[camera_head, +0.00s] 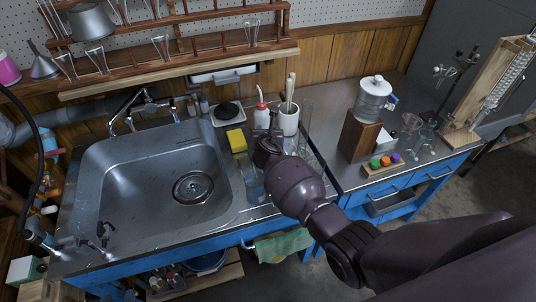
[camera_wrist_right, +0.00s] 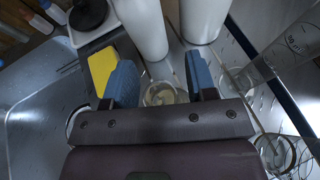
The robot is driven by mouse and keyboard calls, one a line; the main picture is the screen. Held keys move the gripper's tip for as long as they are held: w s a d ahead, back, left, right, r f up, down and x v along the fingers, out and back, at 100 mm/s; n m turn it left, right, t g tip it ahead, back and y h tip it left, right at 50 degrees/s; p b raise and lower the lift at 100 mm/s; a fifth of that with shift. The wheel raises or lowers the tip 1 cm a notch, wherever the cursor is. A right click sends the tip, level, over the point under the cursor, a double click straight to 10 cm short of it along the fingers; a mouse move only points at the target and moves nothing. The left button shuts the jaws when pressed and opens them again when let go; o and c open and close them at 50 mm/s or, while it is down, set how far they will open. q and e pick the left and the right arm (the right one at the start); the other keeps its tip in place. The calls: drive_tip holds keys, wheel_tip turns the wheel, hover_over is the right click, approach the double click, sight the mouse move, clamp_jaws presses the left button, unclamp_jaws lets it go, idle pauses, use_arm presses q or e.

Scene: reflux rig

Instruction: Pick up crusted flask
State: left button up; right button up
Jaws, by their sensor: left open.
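The arm in the head view comes in from the right, and its dark gripper (camera_head: 265,150) points down beside the sink's right rim. In the right wrist view my right gripper (camera_wrist_right: 160,80) has its two blue-grey fingers apart. A round glass vessel with a pale, cream-coloured deposit, which looks like the crusted flask (camera_wrist_right: 160,94), shows in the gap between the fingers. Its lower part is hidden by the gripper body, and I cannot tell whether the fingers touch it. I cannot make out a left gripper in the head view.
A yellow sponge (camera_head: 236,140) lies left of the gripper. A white squeeze bottle (camera_head: 261,114) and a white brush holder (camera_head: 288,121) stand behind it. Glass cylinders (camera_wrist_right: 285,55) stand close on the right. The sink (camera_head: 150,180) is empty.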

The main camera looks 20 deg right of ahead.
clamp_jaws()
drive_tip(key=shift+r, duration=0.1)
drive_tip(key=shift+r, duration=0.35)
wheel_tip(320, 180, up, 19)
drive_tip(key=p, duration=0.5)
drive_tip(key=shift+r, duration=0.1)
